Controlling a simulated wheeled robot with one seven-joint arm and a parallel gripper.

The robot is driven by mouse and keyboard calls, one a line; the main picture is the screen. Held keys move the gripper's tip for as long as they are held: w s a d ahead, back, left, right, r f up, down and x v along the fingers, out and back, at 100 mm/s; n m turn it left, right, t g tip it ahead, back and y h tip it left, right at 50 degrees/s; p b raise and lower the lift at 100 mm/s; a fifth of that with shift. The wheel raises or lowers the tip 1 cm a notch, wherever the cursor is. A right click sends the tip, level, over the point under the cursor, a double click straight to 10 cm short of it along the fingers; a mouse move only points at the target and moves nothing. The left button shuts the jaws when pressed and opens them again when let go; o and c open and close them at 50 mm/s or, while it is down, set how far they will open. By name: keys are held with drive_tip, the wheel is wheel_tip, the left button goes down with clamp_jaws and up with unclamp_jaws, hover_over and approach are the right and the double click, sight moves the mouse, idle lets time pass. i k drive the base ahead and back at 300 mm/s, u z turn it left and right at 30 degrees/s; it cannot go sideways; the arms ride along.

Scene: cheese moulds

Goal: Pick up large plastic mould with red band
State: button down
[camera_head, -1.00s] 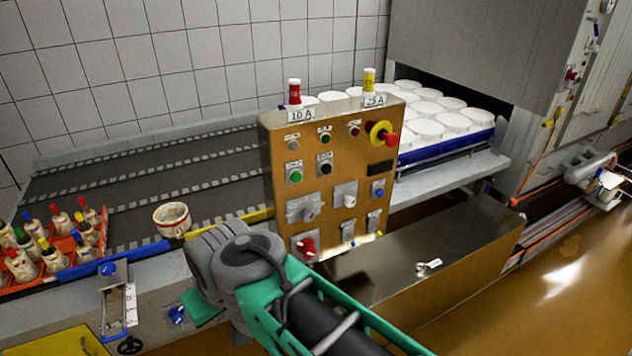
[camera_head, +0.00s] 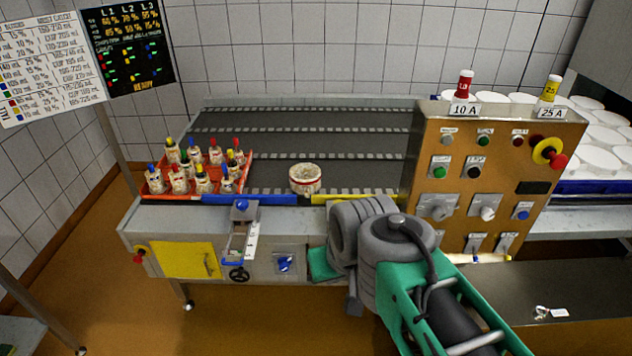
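The large plastic mould with a red band (camera_head: 305,179) is a whitish, stained cup. It stands upright near the front edge of the dark conveyor (camera_head: 268,148), right of the orange crate of bottles. My arm (camera_head: 385,250) shows as grey joints and a green link at the lower middle and right, in front of the machine and to the right of the mould. My gripper's fingers do not show; the arm's end is hidden or out of view. Nothing touches the mould.
An orange crate (camera_head: 248,172) with several coloured-cap bottles stands left of the mould. A brass control panel (camera_head: 425,140) with two bottles on top rises to the right, with white moulds (camera_head: 590,158) behind it. A blue and yellow rail (camera_head: 280,199) runs along the conveyor's front.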

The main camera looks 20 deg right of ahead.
sight(305, 176)
drive_tip(key=z, duration=0.05)
drive_tip(key=i, duration=0.45)
drive_tip(key=u, duration=0.7)
drive_tip(key=i, duration=0.85)
drive_tip(key=u, duration=0.9)
